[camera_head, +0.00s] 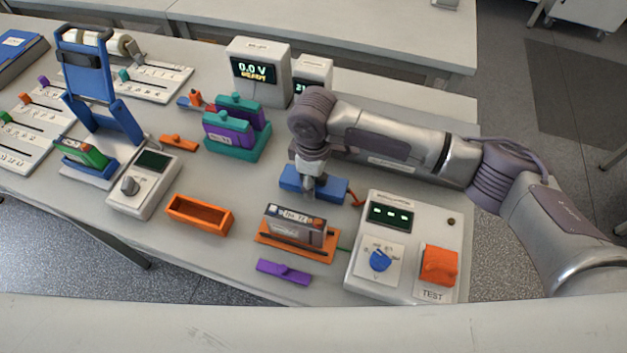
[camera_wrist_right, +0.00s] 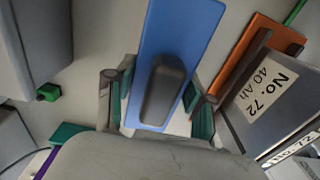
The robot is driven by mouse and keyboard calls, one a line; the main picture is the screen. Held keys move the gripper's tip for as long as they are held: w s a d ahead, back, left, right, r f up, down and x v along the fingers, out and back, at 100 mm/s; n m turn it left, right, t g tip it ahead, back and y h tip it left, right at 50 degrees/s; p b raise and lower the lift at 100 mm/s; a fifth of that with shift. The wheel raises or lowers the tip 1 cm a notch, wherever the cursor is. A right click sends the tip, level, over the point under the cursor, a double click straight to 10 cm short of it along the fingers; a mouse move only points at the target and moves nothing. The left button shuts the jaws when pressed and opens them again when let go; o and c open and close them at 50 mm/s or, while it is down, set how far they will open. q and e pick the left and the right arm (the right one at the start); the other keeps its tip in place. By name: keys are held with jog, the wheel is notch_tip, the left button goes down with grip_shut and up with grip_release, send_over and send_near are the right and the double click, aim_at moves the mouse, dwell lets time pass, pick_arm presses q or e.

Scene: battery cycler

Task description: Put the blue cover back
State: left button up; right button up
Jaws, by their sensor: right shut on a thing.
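The blue cover (camera_head: 331,187) is a flat blue plate in the middle of the head view. In the right wrist view the blue cover (camera_wrist_right: 182,35) has a dark grip block (camera_wrist_right: 163,90) on it. My right gripper (camera_head: 308,188) comes down onto the cover from above, its fingers on both sides of the block. The grey No. 72 battery (camera_head: 295,225) sits in an orange holder (camera_head: 268,241), just in front of the cover. The cover's height over the table is hard to tell. My left gripper is not in view.
A tester (camera_head: 355,265) with a blue knob and orange switch stands at front right. An empty orange tray (camera_head: 200,214) and purple clip (camera_head: 284,272) lie nearby. Teal-and-purple batteries (camera_head: 228,134) stand behind left. A blue press (camera_head: 88,80) is at far left.

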jog(key=shift+f, duration=0.75)
jog(key=shift+f, duration=0.2)
jog(key=o, duration=1.3)
jog(key=shift+c, duration=0.2)
jog(key=shift+r, duration=0.1)
notch_tip(320, 180, up, 12)
jog(key=shift+r+b, duration=0.1)
jog(key=shift+b, duration=0.6)
